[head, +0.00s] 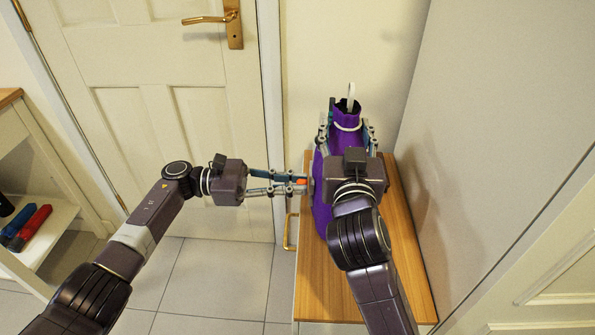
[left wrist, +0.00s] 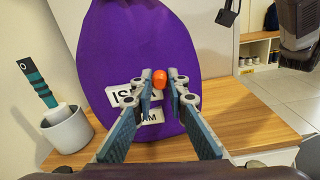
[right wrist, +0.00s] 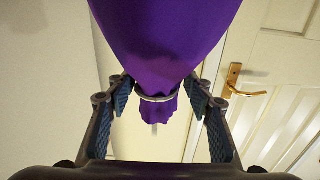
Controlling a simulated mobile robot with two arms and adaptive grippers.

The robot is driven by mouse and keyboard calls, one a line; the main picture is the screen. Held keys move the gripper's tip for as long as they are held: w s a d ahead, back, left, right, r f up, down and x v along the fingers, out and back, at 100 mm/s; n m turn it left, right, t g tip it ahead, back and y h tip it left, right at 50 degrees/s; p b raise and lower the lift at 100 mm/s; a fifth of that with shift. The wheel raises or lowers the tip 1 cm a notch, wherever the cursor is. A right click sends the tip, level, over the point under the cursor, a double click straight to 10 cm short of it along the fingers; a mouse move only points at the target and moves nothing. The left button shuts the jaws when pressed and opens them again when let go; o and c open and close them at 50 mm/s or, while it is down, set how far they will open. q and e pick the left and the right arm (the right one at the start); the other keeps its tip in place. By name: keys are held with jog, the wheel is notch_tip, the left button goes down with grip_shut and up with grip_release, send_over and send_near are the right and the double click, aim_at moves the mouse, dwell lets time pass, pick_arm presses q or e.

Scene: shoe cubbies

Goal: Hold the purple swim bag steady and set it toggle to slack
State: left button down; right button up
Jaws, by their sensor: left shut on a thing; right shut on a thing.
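The purple swim bag (head: 322,207) stands on a wooden bench top, its neck gathered by a pale cord ring (right wrist: 155,98). My right gripper (head: 348,127) is shut on the bag near its neck, one finger on each side; in the right wrist view the ring sits between its fingers (right wrist: 160,88). The orange toggle (left wrist: 159,79) is in front of the bag. My left gripper (head: 304,183) is shut on it from the left, the toggle between its fingertips (left wrist: 160,80). White name labels (left wrist: 122,95) on the bag are partly hidden by the left fingers.
The bench top (head: 385,275) has free room at the front. A white pot (left wrist: 68,128) with a teal-handled brush (left wrist: 37,82) stands beside the bag. A wall, a panelled door (head: 130,80) and a grey panel (head: 490,130) surround the bench. A shelf (head: 50,235) holds shoes at left.

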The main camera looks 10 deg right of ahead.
pick_arm(q)
jog(key=shift+a+f, duration=0.2)
jog(key=shift+f, duration=0.45)
jog(key=c, duration=1.8)
grip_release()
jog(key=shift+c, duration=0.2)
jog(key=w+a, duration=0.2)
jog(key=a, duration=0.9)
jog(key=shift+w+a, duration=0.15)
jog(key=shift+a, duration=0.25)
